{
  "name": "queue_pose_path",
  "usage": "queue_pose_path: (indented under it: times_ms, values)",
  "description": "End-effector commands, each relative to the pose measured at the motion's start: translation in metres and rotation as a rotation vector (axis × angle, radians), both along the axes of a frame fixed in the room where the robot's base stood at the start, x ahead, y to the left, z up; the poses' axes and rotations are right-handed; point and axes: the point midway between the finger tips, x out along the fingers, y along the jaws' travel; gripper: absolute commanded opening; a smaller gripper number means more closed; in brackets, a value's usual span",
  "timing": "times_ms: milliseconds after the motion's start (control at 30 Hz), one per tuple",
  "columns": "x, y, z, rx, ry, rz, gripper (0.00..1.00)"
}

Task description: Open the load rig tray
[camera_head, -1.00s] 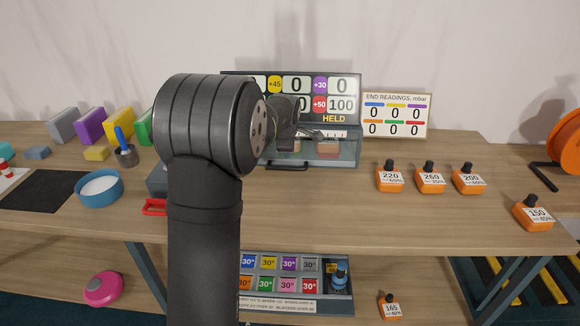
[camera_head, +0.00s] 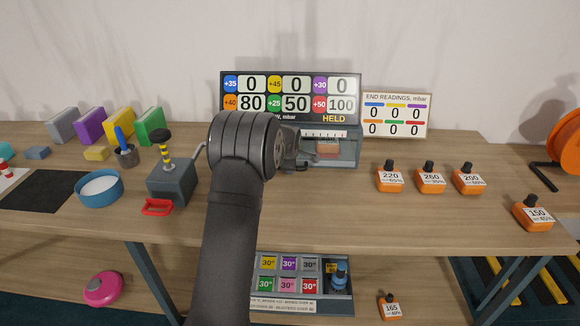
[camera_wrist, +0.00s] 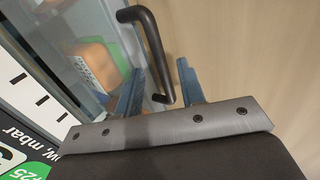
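The load rig tray (camera_head: 345,160) is a grey, clear-fronted box under the rig's number display (camera_head: 290,95). It looks closed, with an orange block (camera_head: 327,150) inside. In the wrist view the tray's clear front (camera_wrist: 105,20) is at the left, with the orange block (camera_wrist: 95,62) behind it. A dark bar handle (camera_wrist: 150,45) stands out from the front. My gripper (camera_wrist: 160,85) is open, its two blue-grey fingers apart, with the handle's near end between them. I see a gap on the right side; contact on the left is unclear.
A grey pump box (camera_head: 172,185) with a red handle stands left of my arm. Orange weights (camera_head: 430,180) stand to the right on the table (camera_head: 400,220). A lower shelf holds a panel of coloured tiles (camera_head: 290,275). The tabletop before the tray's right side is clear.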

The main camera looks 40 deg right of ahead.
Motion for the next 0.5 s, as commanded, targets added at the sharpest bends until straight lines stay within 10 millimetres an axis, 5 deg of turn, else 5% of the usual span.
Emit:
queue_pose_path:
  times_ms: [500]
  values:
    - [0.008, -0.008, -0.016, -0.001, -0.001, 0.0, 0.36]
